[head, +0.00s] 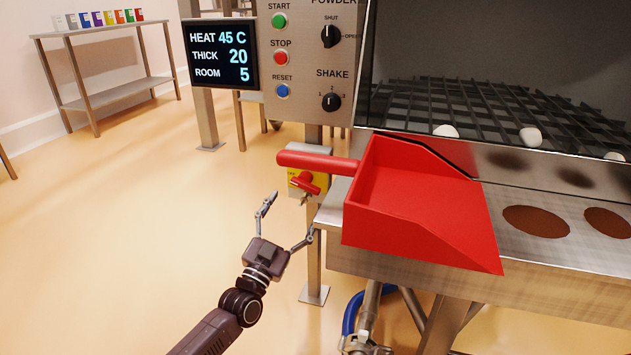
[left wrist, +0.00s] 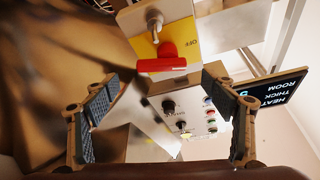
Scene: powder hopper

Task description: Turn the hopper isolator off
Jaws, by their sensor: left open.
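The hopper isolator is a red rotary handle (head: 306,183) on a yellow plate (head: 293,191), fixed to a grey box on the metal post, below the control panel. In the head view the handle lies slanted. In the left wrist view the red handle (left wrist: 157,60) lies roughly crosswise on the yellow plate (left wrist: 176,36), with the word OFF readable beside it and a small metal piece near it. My left gripper (head: 290,213) is open and empty, just below and left of the isolator. Its two fingers (left wrist: 162,82) are apart, with the handle beyond them.
A red scoop (head: 420,215) sits on the hopper's metal ledge, its handle sticking out left just above the isolator. The control panel (head: 305,60) has buttons and knobs; a display (head: 222,54) hangs beside it. A blue hose (head: 352,312) is below. Floor at left is clear.

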